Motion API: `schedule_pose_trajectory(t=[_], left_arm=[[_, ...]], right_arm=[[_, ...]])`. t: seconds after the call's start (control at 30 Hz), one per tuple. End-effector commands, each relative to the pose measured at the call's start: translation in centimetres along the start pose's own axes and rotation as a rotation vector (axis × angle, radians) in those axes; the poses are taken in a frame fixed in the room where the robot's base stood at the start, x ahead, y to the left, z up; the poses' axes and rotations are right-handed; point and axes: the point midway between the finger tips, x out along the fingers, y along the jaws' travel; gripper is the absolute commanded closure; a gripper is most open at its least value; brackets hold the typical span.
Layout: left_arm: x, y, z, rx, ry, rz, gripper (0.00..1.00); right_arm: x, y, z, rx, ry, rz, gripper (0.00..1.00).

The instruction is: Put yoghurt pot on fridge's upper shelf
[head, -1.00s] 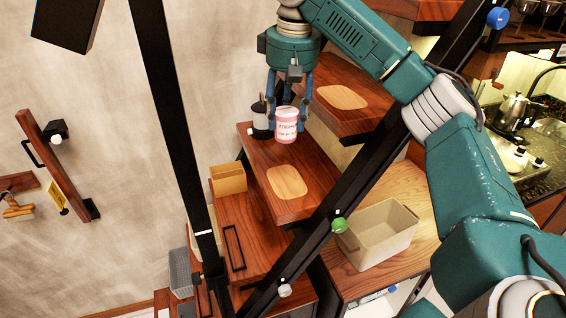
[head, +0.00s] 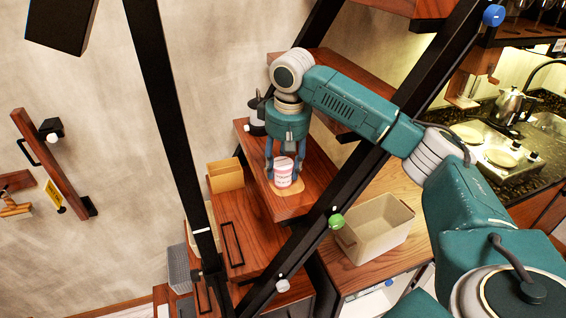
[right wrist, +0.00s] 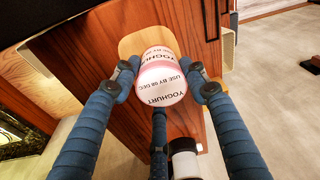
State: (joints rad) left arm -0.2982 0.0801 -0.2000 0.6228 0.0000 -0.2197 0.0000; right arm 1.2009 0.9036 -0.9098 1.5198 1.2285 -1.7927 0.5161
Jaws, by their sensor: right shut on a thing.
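The yoghurt pot (head: 284,179), white and pink with printed lettering, is held upright by my right gripper (head: 282,171). It is over the pale pad (head: 295,188) on a red-brown wooden step (head: 290,209); I cannot tell if it touches the pad. The right wrist view shows the pot (right wrist: 162,85) between the blue fingers, its label reading "YOGHURT" and "USE BY 08 DEC". A white-fronted opening (head: 376,299) shows low under the wooden counter; I cannot tell if it is the fridge. My left gripper is not in view.
A small tan box (head: 226,177) sits on a lower step at left. A beige open bin (head: 376,232) stands on the counter at right. Black slanting bars (head: 300,237) cross in front of the steps.

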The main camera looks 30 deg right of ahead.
Motion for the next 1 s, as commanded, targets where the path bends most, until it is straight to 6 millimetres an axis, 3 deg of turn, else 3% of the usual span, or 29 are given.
schedule_pose_trajectory(t=[0.27, 0.3, 0.4, 0.77, 0.87, 1.0], left_arm=[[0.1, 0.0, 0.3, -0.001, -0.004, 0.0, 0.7], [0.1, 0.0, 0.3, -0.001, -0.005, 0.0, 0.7], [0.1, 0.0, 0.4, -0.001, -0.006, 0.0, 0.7], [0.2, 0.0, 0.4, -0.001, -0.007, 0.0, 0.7], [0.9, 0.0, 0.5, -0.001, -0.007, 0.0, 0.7], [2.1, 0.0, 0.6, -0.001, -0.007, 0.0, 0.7]], right_arm=[[0.2, 0.0, 0.0, 0.0, 0.0, -0.001, 0.86], [0.3, 0.0, 0.0, 0.0, 0.0, 0.0, 0.54], [0.2, 0.0, 0.0, 0.0, 0.0, -0.001, 0.37], [-0.2, 0.0, -0.1, 0.0, 0.001, -0.001, 0.37], [-1.1, -0.1, -0.1, -0.001, 0.003, -0.002, 0.37], [-3.8, -0.1, -0.1, 0.0, 0.007, -0.003, 0.37]])
